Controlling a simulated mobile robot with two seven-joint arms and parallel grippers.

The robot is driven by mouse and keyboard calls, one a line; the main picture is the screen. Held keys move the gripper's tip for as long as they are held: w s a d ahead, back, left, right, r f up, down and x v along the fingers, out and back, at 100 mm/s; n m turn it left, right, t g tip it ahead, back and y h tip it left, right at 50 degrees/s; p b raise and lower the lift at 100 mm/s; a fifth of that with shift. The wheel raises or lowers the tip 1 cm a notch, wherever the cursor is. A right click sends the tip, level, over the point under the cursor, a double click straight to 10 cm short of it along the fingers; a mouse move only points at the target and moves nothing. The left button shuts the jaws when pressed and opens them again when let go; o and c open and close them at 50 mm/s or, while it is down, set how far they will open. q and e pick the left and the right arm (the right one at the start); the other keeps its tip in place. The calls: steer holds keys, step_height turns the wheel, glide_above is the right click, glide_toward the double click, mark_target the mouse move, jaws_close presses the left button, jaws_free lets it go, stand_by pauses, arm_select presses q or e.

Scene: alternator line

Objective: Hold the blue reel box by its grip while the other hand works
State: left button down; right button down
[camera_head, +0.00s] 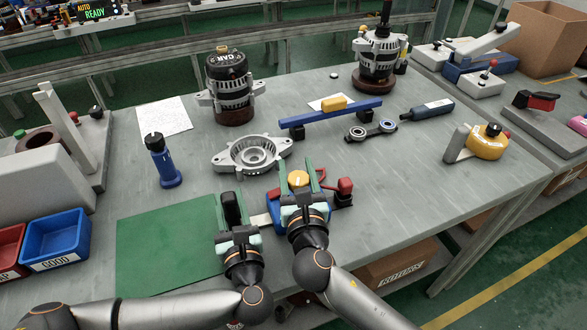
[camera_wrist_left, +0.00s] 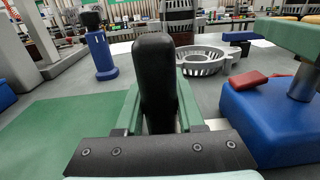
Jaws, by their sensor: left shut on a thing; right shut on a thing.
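The blue reel box (camera_head: 276,214) stands on the grey table near its front edge, partly hidden by my right gripper. It fills the right of the left wrist view (camera_wrist_left: 275,125), with a red piece on top. A pale bar runs from the box towards an upright black grip (camera_head: 231,207). My left gripper (camera_head: 230,202) is shut around this grip, which stands between its green fingers in the wrist view (camera_wrist_left: 157,80). My right gripper (camera_head: 298,174) is above the box, shut on a yellow knob (camera_head: 298,180); the contact is partly hidden.
A green mat (camera_head: 165,240) lies left of my left gripper. A blue bottle-like tool (camera_head: 163,165) stands behind it. A grey ring housing (camera_head: 250,153) lies behind the grippers. A red-handled part (camera_head: 344,187) is close right of the box. The table's right front is clear.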

steer(key=shift+d+f+m+h, duration=0.15)
steer(key=shift+m+h, duration=0.35)
steer(key=shift+h, duration=0.3)
steer(key=shift+c, duration=1.4)
jaws_free()
step_height(320, 180, up, 10)
